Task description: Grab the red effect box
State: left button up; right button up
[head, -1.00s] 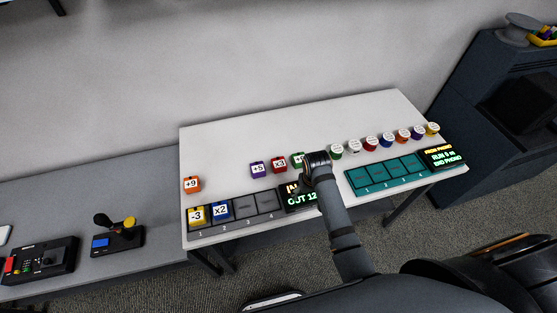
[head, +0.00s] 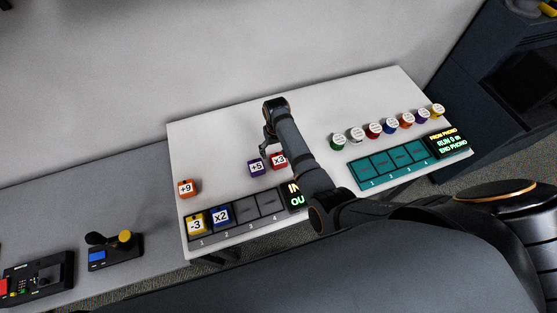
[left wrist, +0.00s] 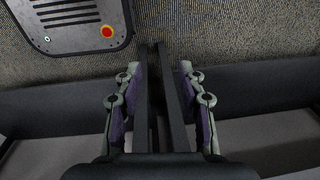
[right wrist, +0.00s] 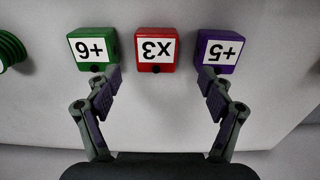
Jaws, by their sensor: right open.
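The red effect box (head: 279,160) is marked x3 and sits on the white table. My right arm partly covers its right side in the head view. In the right wrist view the red box (right wrist: 155,50) shows whole, upside down, between the green and purple boxes. My right gripper (right wrist: 160,85) is open and empty. Its fingers are spread on either side of the red box's line, with the tips near the green and purple boxes. In the head view the right gripper (head: 266,145) is over the table, by the purple and red boxes. My left gripper (left wrist: 160,75) is seen only in the left wrist view, its fingers apart with nothing between them.
A purple +5 box (right wrist: 217,50) and a green +6 box (right wrist: 93,48) flank the red one closely. An orange +9 box (head: 187,188) stands at the left. A slot tray (head: 245,215) holds -3 and x2 boxes. Several round pots (head: 374,130) stand at the right.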

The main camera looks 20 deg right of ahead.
aim_at(279, 159)
jog(key=shift+w+f, duration=0.15)
jog(key=shift+f, duration=0.3)
jog(key=shift+w+d+f, duration=0.1)
jog(key=shift+f, duration=0.65)
jog(key=f+b, duration=0.3)
jog(key=shift+s+d+f, duration=0.15)
jog(key=shift+s+d, duration=0.05)
jog(key=shift+s, duration=0.2)
jog(key=shift+f+b, duration=0.5)
jog(key=shift+b, duration=0.35)
jog(key=shift+w+r, duration=0.1)
jog(key=shift+r, duration=0.05)
pick_arm(q)
jog(key=w+f, duration=0.1)
jog(key=f, duration=0.1)
jog(key=w+f, duration=0.1)
jog(key=f, duration=0.1)
jog(key=shift+w, duration=0.35)
pick_arm(e)
jog(key=c, duration=1.4)
jog(key=shift+o, duration=0.2)
jog(key=shift+r, duration=0.1)
